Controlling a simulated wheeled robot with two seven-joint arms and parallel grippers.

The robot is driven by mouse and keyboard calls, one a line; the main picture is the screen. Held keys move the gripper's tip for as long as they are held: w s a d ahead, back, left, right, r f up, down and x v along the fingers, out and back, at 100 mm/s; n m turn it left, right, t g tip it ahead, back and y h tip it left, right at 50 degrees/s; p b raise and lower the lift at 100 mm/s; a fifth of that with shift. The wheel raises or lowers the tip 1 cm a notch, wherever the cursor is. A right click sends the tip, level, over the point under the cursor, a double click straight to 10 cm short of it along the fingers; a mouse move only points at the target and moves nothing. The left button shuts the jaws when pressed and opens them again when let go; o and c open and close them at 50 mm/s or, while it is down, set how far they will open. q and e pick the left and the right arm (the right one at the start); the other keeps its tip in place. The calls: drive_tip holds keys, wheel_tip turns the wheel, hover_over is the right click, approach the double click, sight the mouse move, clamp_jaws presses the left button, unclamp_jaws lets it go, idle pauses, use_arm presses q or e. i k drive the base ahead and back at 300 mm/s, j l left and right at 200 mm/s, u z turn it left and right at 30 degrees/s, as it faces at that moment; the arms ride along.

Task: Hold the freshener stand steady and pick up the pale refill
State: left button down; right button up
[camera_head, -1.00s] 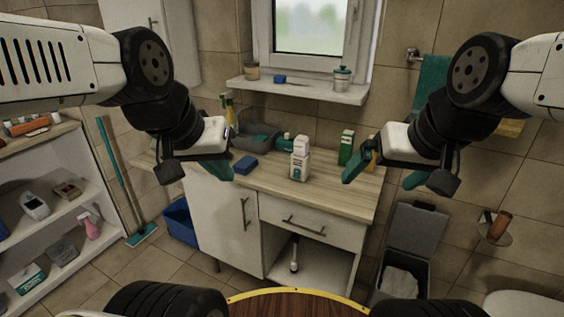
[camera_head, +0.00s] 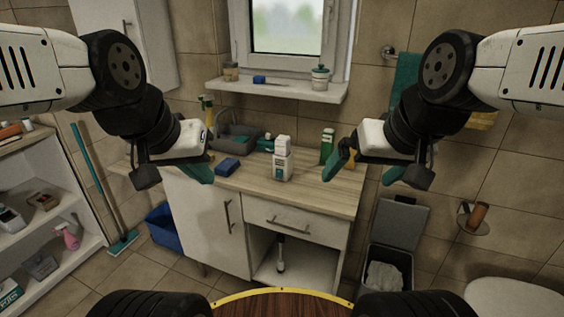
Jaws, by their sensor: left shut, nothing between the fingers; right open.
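The freshener stand (camera_head: 283,168) is a white upright body with a teal label on the wooden counter. A pale block (camera_head: 282,143) sits on top of it, apparently the refill; I cannot tell how it is seated. My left gripper (camera_head: 203,168) is shut and empty, left of the stand, over the counter's left part. My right gripper (camera_head: 376,170) is open and empty, right of the stand, its fingers spread wide. Neither gripper touches the stand in this view.
A blue sponge (camera_head: 228,165) lies left of the stand. A grey basin (camera_head: 236,137) and a teal bottle (camera_head: 265,143) are behind. The counter (camera_head: 307,192) in front is clear.

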sight(283, 142)
drive_tip(key=i+j+z, duration=0.35)
drive_tip(key=j, duration=0.25)
drive_tip(key=i+j+z, duration=0.2)
drive_tip(key=j, duration=0.15)
drive_tip(key=i+j+z, duration=0.2)
drive_tip(key=j, duration=0.15)
